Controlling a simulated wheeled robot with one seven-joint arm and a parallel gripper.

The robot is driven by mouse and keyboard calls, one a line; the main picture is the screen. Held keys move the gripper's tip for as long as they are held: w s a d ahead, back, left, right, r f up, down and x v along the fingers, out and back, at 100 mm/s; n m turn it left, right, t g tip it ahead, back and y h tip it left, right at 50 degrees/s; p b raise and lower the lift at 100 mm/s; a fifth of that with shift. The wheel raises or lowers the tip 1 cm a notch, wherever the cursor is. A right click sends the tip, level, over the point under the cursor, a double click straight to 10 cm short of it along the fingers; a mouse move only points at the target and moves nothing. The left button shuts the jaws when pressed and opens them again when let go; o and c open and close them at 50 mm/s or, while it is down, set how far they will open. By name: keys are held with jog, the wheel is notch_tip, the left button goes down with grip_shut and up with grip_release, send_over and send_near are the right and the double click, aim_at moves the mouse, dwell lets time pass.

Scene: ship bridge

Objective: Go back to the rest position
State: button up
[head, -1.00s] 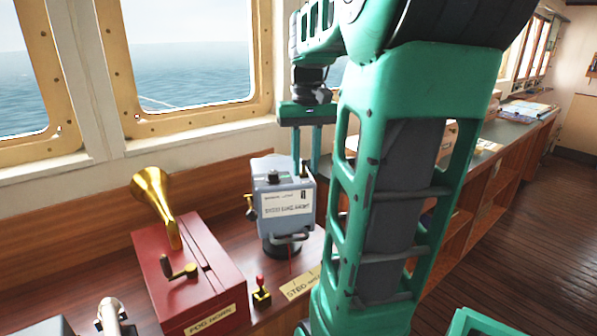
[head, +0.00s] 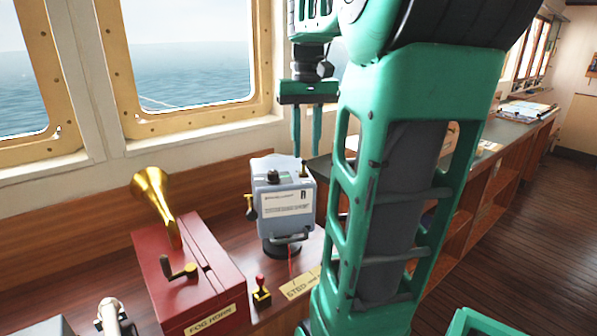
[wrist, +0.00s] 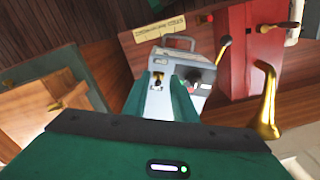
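My gripper (head: 306,152) hangs above the right rear corner of a grey box-shaped device (head: 287,207), fingers pointing down. The two green fingers stand apart with nothing between them. The fingertips are a little above the small brass part (head: 303,169) on the device's top and appear clear of it. In the wrist view the gripper (wrist: 160,85) shows its two fingers spread over the same grey device (wrist: 158,97), partly hiding it. My arm hides part of the counter to the right.
A red fog horn box (head: 190,270) with a brass horn (head: 152,196) and crank stands left of the device. A small red-topped lever (head: 261,290) and a label plate (head: 299,284) are in front. Windows (head: 187,50) rise behind. Floor (head: 490,260) is open on the right.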

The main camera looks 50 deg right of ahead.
jog(key=shift+r, duration=0.65)
jog(key=shift+f, duration=0.1)
jog(key=s+a+f, duration=0.5)
jog(key=a+f, duration=0.2)
jog(key=f, duration=0.3)
jog(key=s+a+f+n, duration=0.1)
jog(key=s+a+f, duration=0.5)
jog(key=f, duration=0.4)
jog(key=shift+a, duration=0.7)
jog(key=shift+w+r, duration=0.1)
